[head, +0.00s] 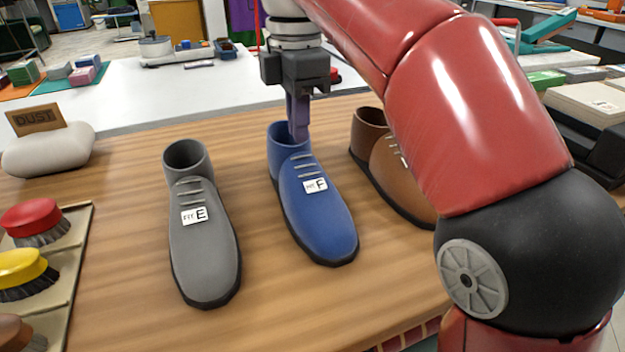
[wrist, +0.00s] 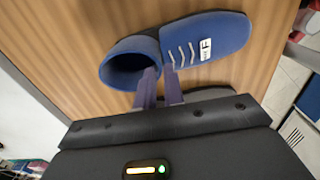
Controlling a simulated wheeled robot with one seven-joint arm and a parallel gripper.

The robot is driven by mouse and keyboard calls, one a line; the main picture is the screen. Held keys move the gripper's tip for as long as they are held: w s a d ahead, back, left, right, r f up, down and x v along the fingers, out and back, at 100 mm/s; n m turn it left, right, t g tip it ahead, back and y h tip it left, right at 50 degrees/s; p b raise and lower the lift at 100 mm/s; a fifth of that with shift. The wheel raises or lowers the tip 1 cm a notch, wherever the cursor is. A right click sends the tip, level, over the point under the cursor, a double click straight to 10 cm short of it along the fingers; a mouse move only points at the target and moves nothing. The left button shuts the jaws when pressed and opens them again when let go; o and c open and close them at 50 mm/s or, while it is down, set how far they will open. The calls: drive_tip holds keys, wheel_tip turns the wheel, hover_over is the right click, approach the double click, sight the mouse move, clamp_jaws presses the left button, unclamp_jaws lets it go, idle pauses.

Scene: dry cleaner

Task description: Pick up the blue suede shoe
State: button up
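The blue shoe (head: 315,208) stands on the wooden counter, toe toward me, with a white tag marked F. In the wrist view the blue shoe (wrist: 208,48) lies across the top, its round opening at left. My gripper (head: 298,132) points down at the right side of the shoe's collar. In the wrist view, my gripper's two purple fingers (wrist: 159,72) are a little apart, tips at the collar edge beside the laces. A narrow gap shows between them; whether they touch the shoe is unclear.
A grey shoe (head: 203,235) marked E stands to the left. A brown shoe (head: 370,140) stands close on the right, partly hidden by my arm. Brushes (head: 32,222) sit in a tray at far left, near a DUST sign (head: 36,120). The counter's front middle is clear.

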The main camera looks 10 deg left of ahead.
sight(299, 162)
wheel_tip(299, 162, down, 7)
drive_tip(key=shift+s+f+b, duration=0.1)
drive_tip(key=shift+s+b, duration=0.05)
drive_tip(key=shift+b, duration=0.9)
clamp_jaws()
